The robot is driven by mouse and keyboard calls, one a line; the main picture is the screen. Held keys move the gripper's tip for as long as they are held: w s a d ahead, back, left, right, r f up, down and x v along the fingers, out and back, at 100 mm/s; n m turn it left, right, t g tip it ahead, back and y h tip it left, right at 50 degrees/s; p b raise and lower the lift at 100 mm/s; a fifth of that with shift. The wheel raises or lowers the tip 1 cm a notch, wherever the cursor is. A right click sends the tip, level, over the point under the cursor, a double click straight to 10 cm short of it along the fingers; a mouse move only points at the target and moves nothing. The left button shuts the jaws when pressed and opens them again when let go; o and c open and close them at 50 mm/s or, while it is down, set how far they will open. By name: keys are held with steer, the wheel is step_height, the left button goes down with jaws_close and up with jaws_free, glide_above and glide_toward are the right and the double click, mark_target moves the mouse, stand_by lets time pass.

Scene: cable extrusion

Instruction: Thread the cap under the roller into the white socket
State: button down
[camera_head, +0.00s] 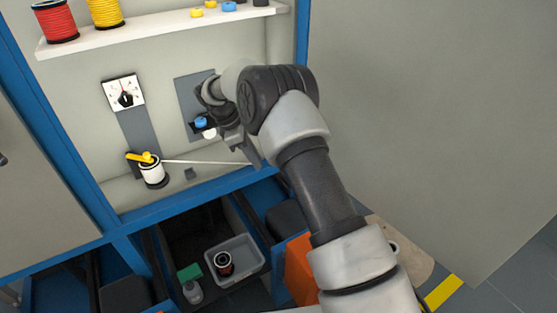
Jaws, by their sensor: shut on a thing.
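My gripper (250,155) is low in front of the grey wall plate (187,97), and a thin pale cable (205,162) runs from the white spool (152,173) to it. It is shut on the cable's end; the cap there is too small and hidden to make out. A blue round part (201,122), perhaps the roller, sits on the plate. A white round part (209,133), perhaps the white socket, shows just below it. My gripper is right of and below both, apart from them. My wrist covers part of the plate.
A yellow lever (142,157) lies over the spool's top. A dial (124,93) is on the wall above. A shelf (160,27) holds red and yellow spools and small caps. Below the ledge, a grey bin (234,247) holds a dark spool. A large panel stands at the right.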

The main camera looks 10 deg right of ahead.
steer(key=w+a+f+n+t+y, duration=0.1)
steer(key=w+a+n, duration=0.1)
steer(key=a+n, duration=0.4)
steer(key=w+a+n+t+y, duration=0.2)
steer(key=a+n, duration=0.4)
steer(key=n, duration=0.1)
steer(key=w+a+f+n+t+y, duration=0.1)
steer(key=w+a+n+y, duration=0.1)
steer(key=a+n, duration=0.4)
steer(key=shift+w+a+f+t, duration=0.3)
steer(key=shift+t, duration=0.1)
steer(key=shift+n, duration=0.3)
steer(key=shift+w+d+p, duration=0.3)
steer(key=shift+w+d, duration=0.7)
steer(key=shift+d, duration=1.35)
steer(key=shift+w+d+p, duration=0.3)
steer(key=shift+w+d, duration=0.65)
steer(key=shift+d, duration=1.45)
steer(key=shift+w+d+p, duration=0.3)
steer(key=shift+w+d, duration=0.7)
steer(key=shift+d, duration=1.35)
